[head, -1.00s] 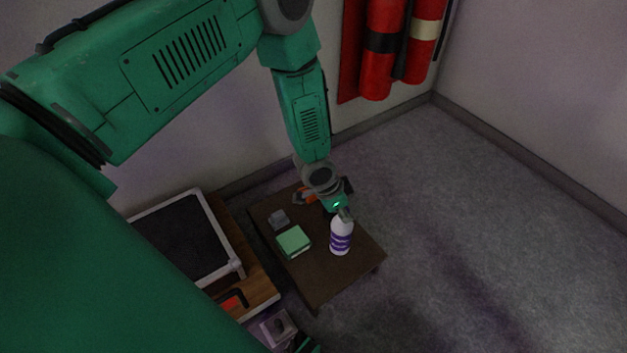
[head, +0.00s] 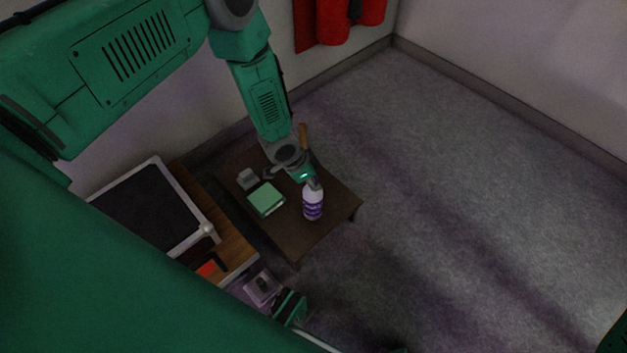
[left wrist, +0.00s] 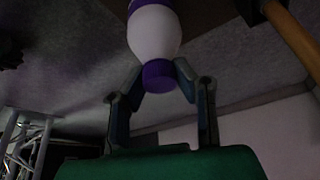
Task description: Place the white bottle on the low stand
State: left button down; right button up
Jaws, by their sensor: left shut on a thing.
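The white bottle (head: 313,205), with a purple label, is upright over the dark brown low stand (head: 312,235). I cannot tell whether its base touches the top. My left gripper (head: 312,183) is shut on the bottle's upper end. In the left wrist view the gripper (left wrist: 157,80) has its fingers on both sides of the purple cap (left wrist: 158,73), with the white body (left wrist: 154,35) beyond. The bottle's base is out of that view.
A green box (head: 266,199) and a small grey block (head: 247,179) are on the stand, left of the bottle. An orange handle (head: 304,137) shows behind my wrist. A wooden table (head: 236,256) with a dark panel stands left. Floor to the right is clear.

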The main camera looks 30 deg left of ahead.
pick_arm(q)
jog(key=c, duration=1.3)
grip_release()
jog(key=p+v, duration=0.5)
jog(key=v, duration=0.7)
jog(key=shift+w+r, duration=0.1)
jog(key=s+r+n+g+y, duration=0.1)
jog(key=s+n, duration=0.1)
jog(key=s, duration=0.6)
jog(key=s+n+g+y, duration=0.1)
jog(key=s+n, duration=0.2)
jog(key=s, duration=0.6)
jog(key=s+r+n+g+y, duration=0.1)
jog(key=s+n, duration=0.1)
jog(key=s, duration=0.6)
jog(key=shift+s+a+r+n, duration=0.3)
jog(key=shift+s+a+n, duration=0.05)
jog(key=shift+a+n, duration=0.05)
jog(key=shift+r+p, duration=0.1)
jog(key=shift+p, duration=0.2)
